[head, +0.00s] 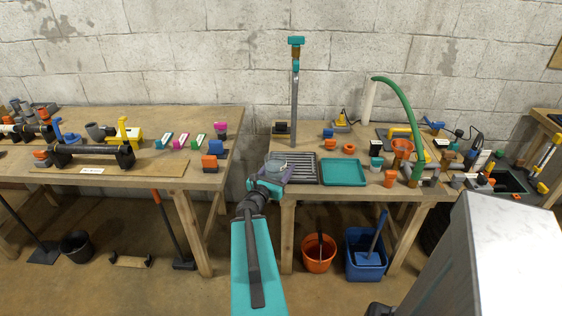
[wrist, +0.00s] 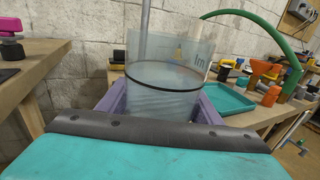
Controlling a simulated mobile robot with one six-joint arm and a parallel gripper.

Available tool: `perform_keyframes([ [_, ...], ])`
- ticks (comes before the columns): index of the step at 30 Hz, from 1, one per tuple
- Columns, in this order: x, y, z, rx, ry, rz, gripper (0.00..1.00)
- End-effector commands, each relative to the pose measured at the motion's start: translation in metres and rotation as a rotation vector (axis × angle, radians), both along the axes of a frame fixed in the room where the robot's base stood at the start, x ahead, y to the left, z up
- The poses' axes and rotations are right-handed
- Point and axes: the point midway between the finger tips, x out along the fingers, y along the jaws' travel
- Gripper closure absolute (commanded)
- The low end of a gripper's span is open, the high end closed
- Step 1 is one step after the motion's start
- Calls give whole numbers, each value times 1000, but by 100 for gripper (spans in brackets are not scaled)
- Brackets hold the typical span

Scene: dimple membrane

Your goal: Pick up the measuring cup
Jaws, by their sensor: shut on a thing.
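The measuring cup (wrist: 165,88) is a clear, see-through beaker with a dark band around it and faint print on its side. In the wrist view it stands upright between the purple fingers of my gripper (wrist: 160,108), which is shut on it. In the head view the cup (head: 275,166) is small and faint, with my gripper (head: 271,180) around it at the front edge of the right-hand table. Its base is hidden, so I cannot tell whether it touches the table.
A dark ribbed rack (head: 303,168) and a teal tray (head: 343,173) lie just right of the cup. A tall post (head: 295,105) stands behind. Orange and blue buckets (head: 318,252) stand below. A gap separates this table from the left table (head: 75,185).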

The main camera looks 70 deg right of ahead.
Motion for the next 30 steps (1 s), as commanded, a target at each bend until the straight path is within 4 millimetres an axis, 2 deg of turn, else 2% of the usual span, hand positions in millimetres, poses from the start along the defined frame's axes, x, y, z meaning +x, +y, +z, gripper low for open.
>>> perform_keyframes([
  [27,0,5,1,-3,-1,1,72],
  [28,-1,5,1,-3,-1,1,46],
  [30,-1,5,1,-3,-1,1,58],
])
